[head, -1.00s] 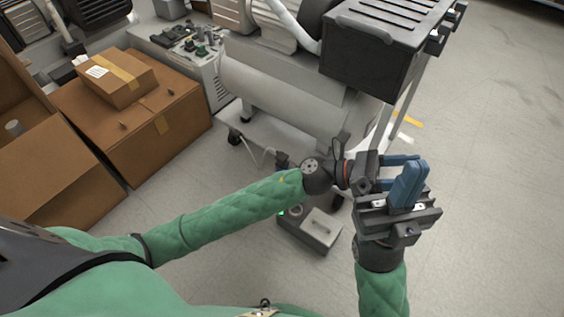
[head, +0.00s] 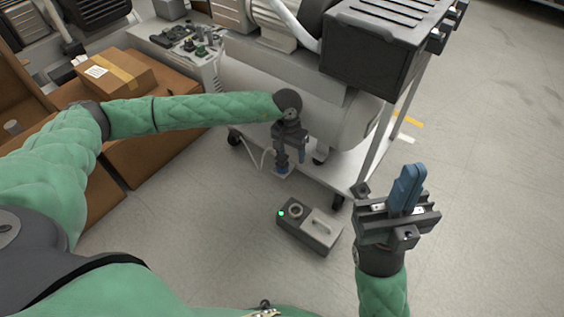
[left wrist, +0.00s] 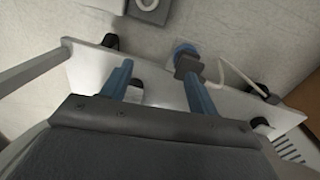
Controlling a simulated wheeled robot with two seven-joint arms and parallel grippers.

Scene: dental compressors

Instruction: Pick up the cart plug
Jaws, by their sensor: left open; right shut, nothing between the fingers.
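The cart plug, a small blue and dark piece (left wrist: 185,50), shows in the left wrist view with a white cord beside it. In the head view, its blue part (head: 282,171) is at the cart's lower shelf edge, partly hidden by my left gripper. My left gripper (head: 291,163) points down there, open and empty. In the left wrist view its fingers (left wrist: 156,72) are apart; the plug lies by the right fingertip, not centred between them. I cannot tell whether they touch. My right gripper (head: 408,174) is shut, empty and pointing up at the right.
The wheeled cart (head: 340,178) carries a big grey tank (head: 345,115) and a black box (head: 375,55) above. A grey unit (head: 311,226) with a round socket, handle and green light sits on the floor. Cardboard boxes (head: 190,150) stand left. Floor at right is clear.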

